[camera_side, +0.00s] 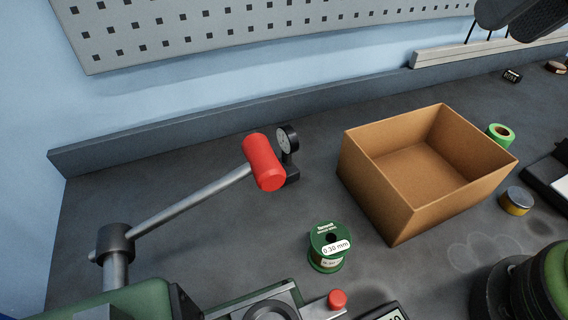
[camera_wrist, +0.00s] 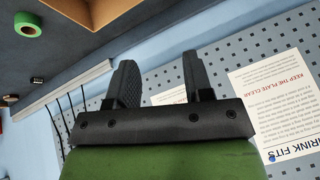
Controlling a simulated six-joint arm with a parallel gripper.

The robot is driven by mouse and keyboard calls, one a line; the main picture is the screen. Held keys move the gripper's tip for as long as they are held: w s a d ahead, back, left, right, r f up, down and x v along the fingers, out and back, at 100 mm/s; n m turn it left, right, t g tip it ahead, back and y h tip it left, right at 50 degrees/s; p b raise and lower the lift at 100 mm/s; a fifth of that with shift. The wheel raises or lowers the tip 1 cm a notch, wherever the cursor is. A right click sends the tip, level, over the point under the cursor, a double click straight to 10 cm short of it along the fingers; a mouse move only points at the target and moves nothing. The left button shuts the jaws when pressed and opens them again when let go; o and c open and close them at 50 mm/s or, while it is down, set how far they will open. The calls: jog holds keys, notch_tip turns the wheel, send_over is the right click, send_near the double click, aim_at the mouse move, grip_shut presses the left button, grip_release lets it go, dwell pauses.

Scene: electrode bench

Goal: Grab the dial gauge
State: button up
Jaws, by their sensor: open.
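The dial gauge (camera_side: 287,140) stands on the bench in the side view, with a pale round face and a dark base. A red cylindrical lever head (camera_side: 264,163) partly hides it. My gripper (camera_wrist: 160,78) is open and empty in the wrist view, with its two dark fingers apart in front of the pegboard. In the side view, dark finger parts of it show at the top right edge, far to the right of the gauge and above the bench. The gauge is not in the wrist view.
An open cardboard box (camera_side: 424,174) stands right of the gauge. A green wire spool (camera_side: 327,248) stands in front. The red head's metal lever rises from a green machine (camera_side: 135,302) at lower left. Green tape (camera_side: 501,134) and a yellow-sided tin (camera_side: 516,202) lie right of the box.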

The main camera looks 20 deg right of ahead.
jog(key=w+a+f+n, duration=0.1)
jog(key=w+a+f, duration=0.25)
jog(key=w, duration=0.25)
jog(key=n+g, duration=0.1)
jog(key=n, duration=0.2)
send_near(290, 132)
jog(key=w+f, duration=0.2)
jog(key=shift+g+h, duration=0.3)
jog(key=shift+h, duration=0.1)
jog(key=x, duration=0.4)
jog(key=shift+s+a+f, duration=0.1)
jog(key=shift+a+f, duration=0.05)
jog(key=shift+f, duration=0.05)
jog(key=shift+a+x, duration=0.1)
jog(key=shift+x, duration=1.4)
jog(key=shift+a+x, duration=0.15)
jog(key=shift+x, duration=1.3)
jog(key=shift+s, duration=0.2)
grip_shut()
